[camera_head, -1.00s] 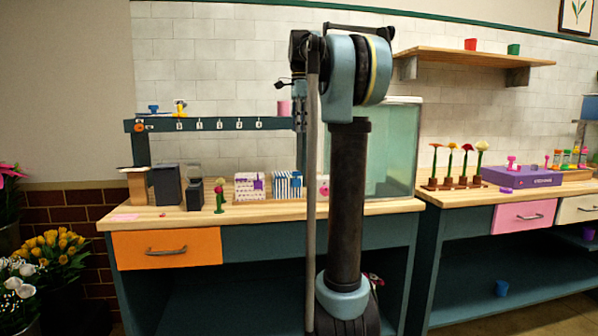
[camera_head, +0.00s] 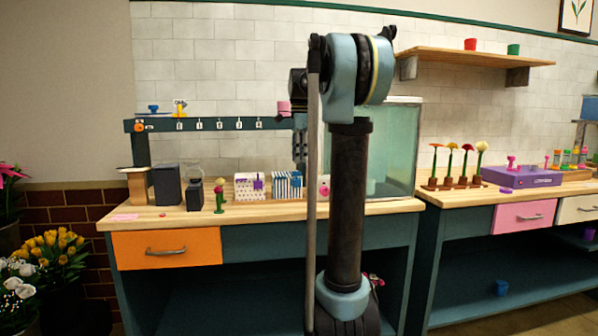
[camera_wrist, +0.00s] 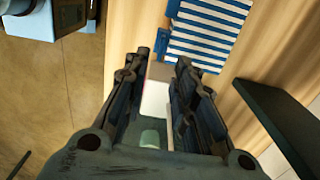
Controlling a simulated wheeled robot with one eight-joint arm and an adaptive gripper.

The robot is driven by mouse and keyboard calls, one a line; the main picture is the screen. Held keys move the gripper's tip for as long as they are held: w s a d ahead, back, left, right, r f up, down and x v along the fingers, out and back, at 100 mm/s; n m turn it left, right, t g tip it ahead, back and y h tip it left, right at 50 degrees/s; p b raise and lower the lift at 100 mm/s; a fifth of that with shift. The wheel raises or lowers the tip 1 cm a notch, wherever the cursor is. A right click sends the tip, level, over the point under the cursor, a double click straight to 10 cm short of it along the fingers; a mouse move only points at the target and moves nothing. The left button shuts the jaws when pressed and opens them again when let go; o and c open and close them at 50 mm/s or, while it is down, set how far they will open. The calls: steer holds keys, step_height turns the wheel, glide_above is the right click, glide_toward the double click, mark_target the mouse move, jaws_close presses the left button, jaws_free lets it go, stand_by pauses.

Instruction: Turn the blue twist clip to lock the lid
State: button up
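A blue-and-white striped box (camera_head: 284,186) stands on the wooden counter. A small blue piece at its right side, which looks like the blue twist clip (camera_head: 296,182), shows in the head view. In the wrist view the striped box (camera_wrist: 210,32) is at the top, with a blue piece (camera_wrist: 161,43) at its left edge. My gripper (camera_head: 300,166) points down near the right side of this box, partly behind my arm. In the wrist view my gripper (camera_wrist: 162,68) is open, its fingers apart just below the blue piece. I cannot tell whether they touch anything.
A white dotted box (camera_head: 246,188) with a purple clip stands left of the striped box. A pink-marked item (camera_head: 323,188) and a glass tank (camera_head: 392,150) are to the right. A dark rail (camera_head: 215,125) spans above the counter.

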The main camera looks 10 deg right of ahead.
mark_target(296, 175)
steer(key=shift+f, duration=2.6)
jaws_close()
